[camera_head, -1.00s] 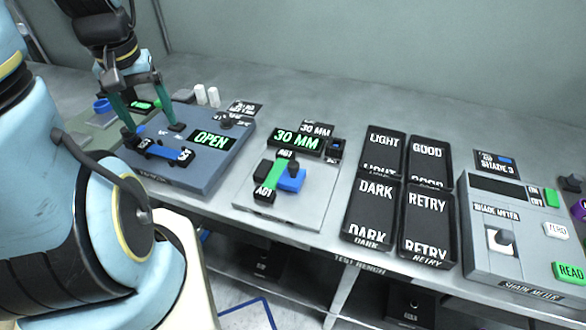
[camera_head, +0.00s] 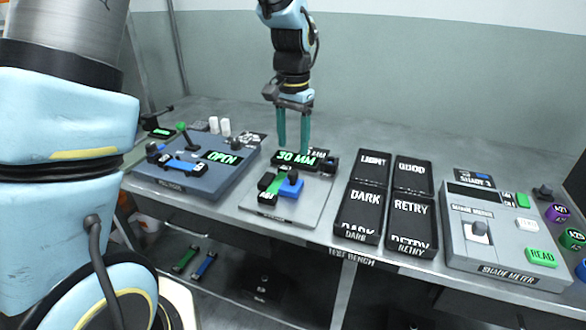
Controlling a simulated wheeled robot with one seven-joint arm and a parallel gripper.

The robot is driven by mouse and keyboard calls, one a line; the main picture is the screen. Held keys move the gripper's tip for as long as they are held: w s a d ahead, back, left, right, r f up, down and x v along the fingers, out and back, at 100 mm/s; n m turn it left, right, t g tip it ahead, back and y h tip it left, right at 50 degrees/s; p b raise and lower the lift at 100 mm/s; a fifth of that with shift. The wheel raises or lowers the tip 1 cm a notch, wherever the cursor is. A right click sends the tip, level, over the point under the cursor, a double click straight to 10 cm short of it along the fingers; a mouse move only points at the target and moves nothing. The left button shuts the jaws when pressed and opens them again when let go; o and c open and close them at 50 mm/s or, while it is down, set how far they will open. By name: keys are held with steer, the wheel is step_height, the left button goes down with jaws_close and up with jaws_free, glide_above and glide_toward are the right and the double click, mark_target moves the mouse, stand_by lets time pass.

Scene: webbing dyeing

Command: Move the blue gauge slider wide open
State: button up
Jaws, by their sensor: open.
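The gauge's display (camera_head: 297,158) reads 30 MM. My gripper (camera_head: 293,152) is open and points down, with two green fingers over the back of the gauge by the display. It is behind the slider, apart from it and empty. The exact height of the fingertips is hard to tell.
A blue-grey device (camera_head: 200,185) with an OPEN display stands to the left. Black trays marked LIGHT, GOOD, DARK (camera_head: 359,212) and RETRY stand to the right, then the shade meter (camera_head: 500,245). White cylinders (camera_head: 219,126) stand behind the left device.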

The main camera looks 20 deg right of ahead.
mark_target(293, 171)
step_height(293, 171, down, 8)
steer(key=shift+r+p, duration=0.1)
steer(key=shift+p, duration=0.7)
jaws_close()
stand_by(0.9)
